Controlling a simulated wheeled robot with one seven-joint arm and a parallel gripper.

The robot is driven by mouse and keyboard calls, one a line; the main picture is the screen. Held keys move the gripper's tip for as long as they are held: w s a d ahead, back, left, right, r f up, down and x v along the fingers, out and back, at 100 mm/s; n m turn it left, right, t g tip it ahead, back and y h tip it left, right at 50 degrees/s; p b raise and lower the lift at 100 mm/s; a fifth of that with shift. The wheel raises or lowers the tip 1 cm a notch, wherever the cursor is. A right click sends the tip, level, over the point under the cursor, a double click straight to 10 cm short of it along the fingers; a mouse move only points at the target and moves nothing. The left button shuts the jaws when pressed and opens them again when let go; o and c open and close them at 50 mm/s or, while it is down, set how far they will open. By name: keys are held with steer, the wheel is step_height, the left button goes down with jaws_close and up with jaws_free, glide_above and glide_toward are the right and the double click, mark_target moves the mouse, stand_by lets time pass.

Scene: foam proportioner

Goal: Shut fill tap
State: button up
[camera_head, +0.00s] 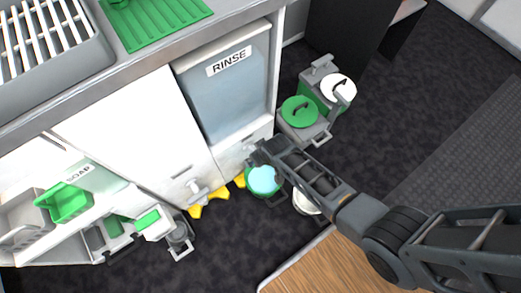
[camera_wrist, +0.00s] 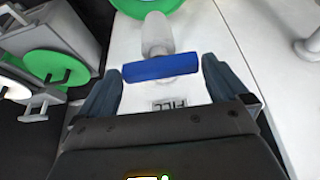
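The fill tap's blue bar handle (camera_wrist: 160,67) lies crosswise in the wrist view, on a pale spout body (camera_wrist: 157,32). A "FILL" label (camera_wrist: 170,104), upside down there, is on the white panel beside it. My gripper (camera_wrist: 161,76) is open, with one finger near each end of the handle and small gaps showing. In the head view my gripper (camera_head: 260,152) is at the cabinet front below the rinse tank and hides most of the tap. A green bucket (camera_head: 250,187) with a pale blue surface inside stands below; its green rim (camera_wrist: 125,5) tops the wrist view.
The rinse tank (camera_head: 225,95) is above the tap. Lidded containers, one with a green lid (camera_head: 299,112) and one with a white lid (camera_head: 340,88), stand right of the cabinet. Another tap (camera_head: 198,190) is to the left, near yellow floor pieces (camera_head: 209,202).

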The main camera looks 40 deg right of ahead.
steer(key=p+v, duration=0.3)
steer(key=v, duration=0.4)
steer(key=shift+s+r, duration=0.25)
steer(key=shift+r, duration=0.1)
stand_by(0.4)
